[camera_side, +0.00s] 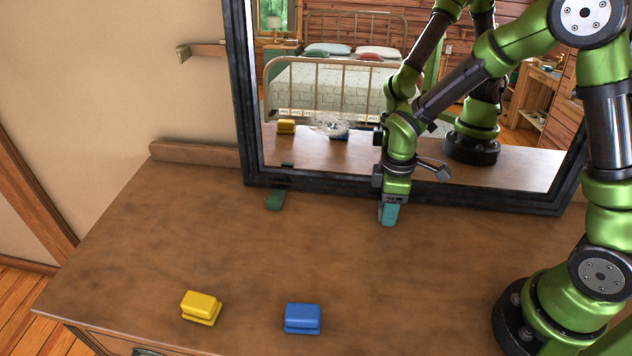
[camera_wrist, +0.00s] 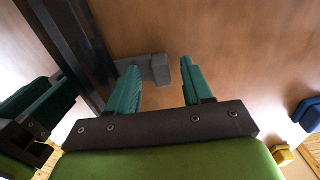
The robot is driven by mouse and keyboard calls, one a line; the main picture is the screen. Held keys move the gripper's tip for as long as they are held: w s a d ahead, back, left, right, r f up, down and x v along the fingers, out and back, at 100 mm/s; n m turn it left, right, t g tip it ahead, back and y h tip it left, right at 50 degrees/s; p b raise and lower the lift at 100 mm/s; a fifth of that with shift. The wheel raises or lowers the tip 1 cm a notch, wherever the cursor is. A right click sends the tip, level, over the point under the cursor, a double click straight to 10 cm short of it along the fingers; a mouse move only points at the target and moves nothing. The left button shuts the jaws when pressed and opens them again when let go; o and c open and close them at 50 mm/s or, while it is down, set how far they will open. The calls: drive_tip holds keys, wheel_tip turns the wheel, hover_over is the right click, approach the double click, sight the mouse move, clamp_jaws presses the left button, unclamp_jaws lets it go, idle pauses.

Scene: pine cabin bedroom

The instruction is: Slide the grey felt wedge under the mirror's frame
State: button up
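The grey felt wedge (camera_wrist: 160,69) lies on the dresser top close to the mirror's frame (camera_wrist: 92,50) in the wrist view. Its thin part points toward the frame; I cannot tell whether it touches. My gripper (camera_wrist: 160,84) points down with its two teal fingers apart, one on the frame side and one on the room side. The wedge's thick end shows between and just beyond the fingertips. In the side view my gripper (camera_side: 389,214) is low in front of the frame's bottom rail (camera_side: 330,196), and the wedge is hidden behind it.
A dark green piece (camera_side: 276,200) lies at the frame's bottom rail, left of my gripper. A yellow block (camera_side: 201,308) and a blue block (camera_side: 302,319) sit near the dresser's front edge. The dresser top (camera_side: 220,250) between is clear. The mirror reflects my arm.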

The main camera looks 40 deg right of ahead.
drive_tip(key=shift+r, duration=0.1)
wheel_tip(320, 180, up, 17)
drive_tip(key=s+r+m+t+y, duration=0.1)
drive_tip(key=s+r+m+t, duration=0.2)
drive_tip(key=s+m, duration=0.3)
drive_tip(key=s+r+m+t+y, duration=0.1)
drive_tip(key=s+r+m+t, duration=0.1)
drive_tip(key=s+m+t, duration=0.2)
drive_tip(key=s+m, duration=0.2)
drive_tip(key=m, duration=0.1)
drive_tip(key=shift+a+r, duration=0.25)
drive_tip(key=shift+r, duration=0.15)
